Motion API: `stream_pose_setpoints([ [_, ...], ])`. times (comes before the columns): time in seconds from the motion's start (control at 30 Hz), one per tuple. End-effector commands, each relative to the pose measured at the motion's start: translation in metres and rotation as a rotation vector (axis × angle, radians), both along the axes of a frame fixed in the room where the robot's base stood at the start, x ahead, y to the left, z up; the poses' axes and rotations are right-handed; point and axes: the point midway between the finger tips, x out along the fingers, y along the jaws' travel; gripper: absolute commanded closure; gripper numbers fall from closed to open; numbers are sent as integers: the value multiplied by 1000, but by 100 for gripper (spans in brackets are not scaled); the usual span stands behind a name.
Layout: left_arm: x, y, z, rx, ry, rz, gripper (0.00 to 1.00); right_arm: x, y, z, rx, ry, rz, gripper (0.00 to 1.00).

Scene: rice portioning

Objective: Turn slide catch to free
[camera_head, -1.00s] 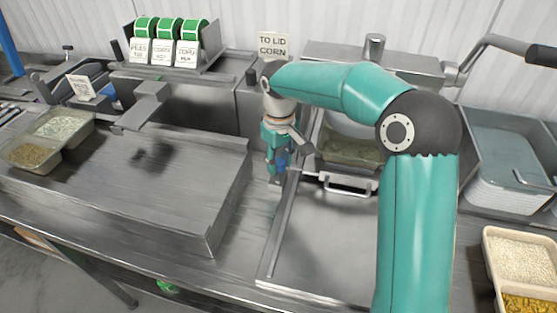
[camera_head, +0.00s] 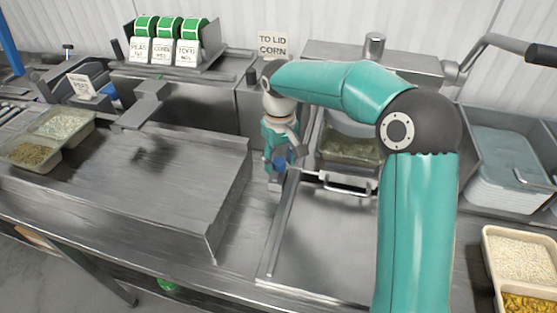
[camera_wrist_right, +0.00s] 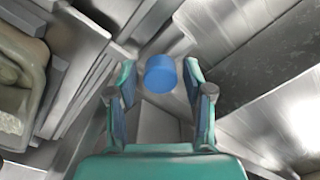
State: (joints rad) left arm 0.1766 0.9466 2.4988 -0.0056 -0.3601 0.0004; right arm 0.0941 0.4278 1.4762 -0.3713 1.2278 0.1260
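A blue round knob (camera_wrist_right: 160,73), apparently the slide catch, shows in the right wrist view above a grey metal part. My right gripper (camera_wrist_right: 159,80) is open, with one teal finger on each side of the knob. Its fingertips look slightly apart from the knob; I cannot tell whether either touches it. In the head view my right gripper (camera_head: 280,165) points down beside the left edge of the metal frame. A blue patch shows there, but I cannot tell knob from finger pad. My left gripper is not in view.
A metal tray with a handle (camera_head: 347,188) stands right of the gripper. A raised steel worktop (camera_head: 185,185) lies to the left. A sign (camera_head: 273,45) reads "TO LID CORN".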

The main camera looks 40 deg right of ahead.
Motion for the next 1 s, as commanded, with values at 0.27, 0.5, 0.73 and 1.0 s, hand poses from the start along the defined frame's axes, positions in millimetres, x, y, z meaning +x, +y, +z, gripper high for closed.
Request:
stream_pose_setpoints([
  [0.27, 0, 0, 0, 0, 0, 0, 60, 0, 0, 0, 0, -1, 1, 40],
  [0.5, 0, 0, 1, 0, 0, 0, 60, 1, 0, 15, 0, -5, 2, 40],
  [0.73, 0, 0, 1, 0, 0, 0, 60, 2, 0, 57, 0, -6, 1, 40],
  [1.0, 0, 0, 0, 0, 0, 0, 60, 1, 0, 104, 0, -3, 2, 40],
])
